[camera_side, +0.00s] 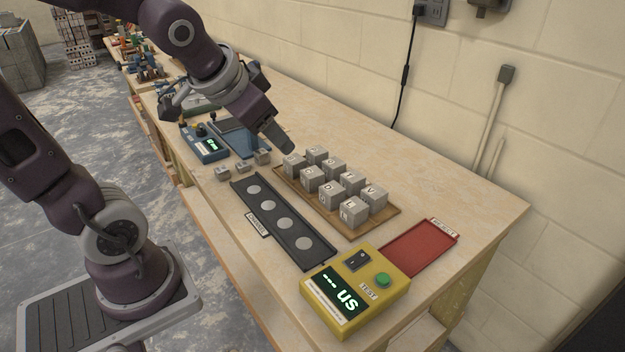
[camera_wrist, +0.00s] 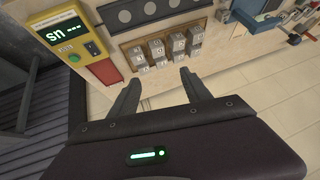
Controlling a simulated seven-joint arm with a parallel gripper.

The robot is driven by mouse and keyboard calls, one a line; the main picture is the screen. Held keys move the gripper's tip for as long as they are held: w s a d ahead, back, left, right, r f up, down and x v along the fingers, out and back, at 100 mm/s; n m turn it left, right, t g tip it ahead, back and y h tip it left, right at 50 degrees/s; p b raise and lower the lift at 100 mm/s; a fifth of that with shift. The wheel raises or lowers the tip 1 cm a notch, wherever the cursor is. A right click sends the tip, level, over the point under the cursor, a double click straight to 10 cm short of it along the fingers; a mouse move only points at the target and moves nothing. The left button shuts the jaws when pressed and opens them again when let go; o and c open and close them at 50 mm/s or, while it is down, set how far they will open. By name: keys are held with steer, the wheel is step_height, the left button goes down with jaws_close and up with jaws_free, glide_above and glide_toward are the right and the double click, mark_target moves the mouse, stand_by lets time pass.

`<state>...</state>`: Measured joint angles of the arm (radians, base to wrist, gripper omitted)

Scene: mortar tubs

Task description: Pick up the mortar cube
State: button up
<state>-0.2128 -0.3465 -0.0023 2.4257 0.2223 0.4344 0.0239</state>
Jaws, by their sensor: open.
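Several grey mortar cubes with letters on their tops stand in two rows on a wooden board (camera_side: 382,222). The nearest cube (camera_side: 353,213) is at the board's front end, and another cube (camera_side: 293,164) is at its far end. In the wrist view the cubes (camera_wrist: 158,48) lie beyond my fingertips. My gripper (camera_side: 283,143) hangs above and beside the board's far end, tilted, with one fingertip clearly visible. In the wrist view my gripper (camera_wrist: 160,74) has its two fingers spread apart with nothing between them. I cannot tell which cube the task means.
A black strip (camera_side: 292,233) with round grey discs lies beside the board. A yellow tester (camera_side: 383,307) with a green button and a red tray (camera_side: 420,248) are nearer. A blue device (camera_side: 205,145) and small grey blocks (camera_side: 243,167) sit farther off. A wall runs behind the table.

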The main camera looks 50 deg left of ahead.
steer(key=w+a+f+m+t, duration=0.1)
steer(key=w+a+f, duration=0.6)
steer(key=w+a, duration=0.3)
steer(key=m+t+h, duration=0.1)
steer(key=t, duration=0.1)
glide_above(304, 175)
steer(key=s, duration=0.3)
step_height(304, 175, down, 9)
steer(key=f+t+h, duration=0.1)
steer(key=f, duration=0.1)
steer(key=f+t, duration=0.1)
steer(key=f, duration=0.1)
steer(key=s+f+t+h, duration=0.1)
steer(key=f, duration=0.2)
steer(key=shift+s+a+n+h, duration=0.1)
steer(key=shift+a+n+h, duration=0.2)
steer(key=shift+a, duration=0.05)
steer(key=shift+s+f, duration=0.15)
steer(key=x, duration=0.7)
steer(key=shift+d, duration=0.3)
steer(key=shift+r+t, duration=0.2)
steer(key=shift+t, duration=0.1)
jaws_close()
